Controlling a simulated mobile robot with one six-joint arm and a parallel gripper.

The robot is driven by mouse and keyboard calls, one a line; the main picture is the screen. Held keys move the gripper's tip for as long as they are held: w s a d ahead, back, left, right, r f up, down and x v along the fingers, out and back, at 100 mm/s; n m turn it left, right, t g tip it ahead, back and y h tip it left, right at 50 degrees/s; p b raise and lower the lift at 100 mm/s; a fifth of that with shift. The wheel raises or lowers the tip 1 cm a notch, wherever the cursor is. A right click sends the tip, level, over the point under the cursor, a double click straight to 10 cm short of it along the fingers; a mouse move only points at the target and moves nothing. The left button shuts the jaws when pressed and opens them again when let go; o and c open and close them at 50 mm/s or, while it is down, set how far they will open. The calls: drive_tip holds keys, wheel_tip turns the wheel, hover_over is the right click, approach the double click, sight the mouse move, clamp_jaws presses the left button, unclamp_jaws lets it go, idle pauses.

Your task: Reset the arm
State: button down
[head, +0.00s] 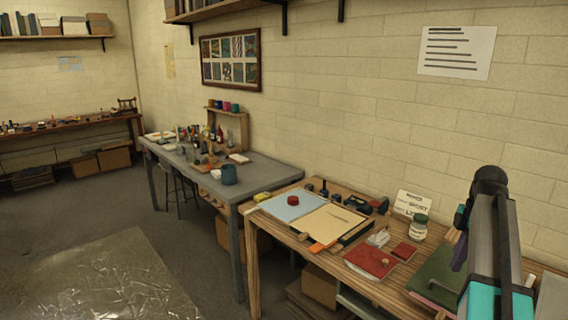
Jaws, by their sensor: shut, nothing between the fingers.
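My arm stands at the right edge of the head view, with a dark joint at its top and grey and teal links below. My gripper does not show in this view. The arm is above the right part of the wooden table (352,284) and covers some of what lies there. A dark shape beside the arm is partly hidden, and I cannot tell what it is.
The wooden table holds a light blue sheet (291,205), a tan folder (327,224), a red book (369,262), a jar (419,229) and a green board (437,275). A grey table (265,175) with bottles and a mug (229,174) adjoins it. Open floor (40,235) lies left.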

drive_tip(key=s+a+f+n+g, duration=0.1)
drive_tip(key=a+f, duration=0.5)
drive_tip(key=f, duration=0.3)
drive_tip(key=s+a+f+g+y, duration=0.1)
drive_tip(key=a+f+g, duration=0.1)
drive_tip(key=a+f, duration=0.5)
drive_tip(key=s+a+f+n+g, duration=0.1)
drive_tip(key=a+f, duration=0.3)
drive_tip(key=f, duration=0.7)
drive_tip(key=s+a+f+m+g+b, duration=0.1)
drive_tip(key=s+a+f, duration=0.45)
drive_tip(key=f, duration=0.35)
drive_tip(key=s+a+f+m+g+b, duration=0.1)
drive_tip(key=s+a+f+g, duration=0.1)
drive_tip(key=s+a+f, duration=0.55)
drive_tip(key=s+a+f+m+t+h, duration=0.1)
drive_tip(key=s+a+f+m+h, duration=0.1)
drive_tip(key=s+f+m, duration=1.3)
drive_tip(key=s+f, duration=0.1)
drive_tip(key=s, duration=0.1)
drive_tip(key=shift+s, duration=0.3)
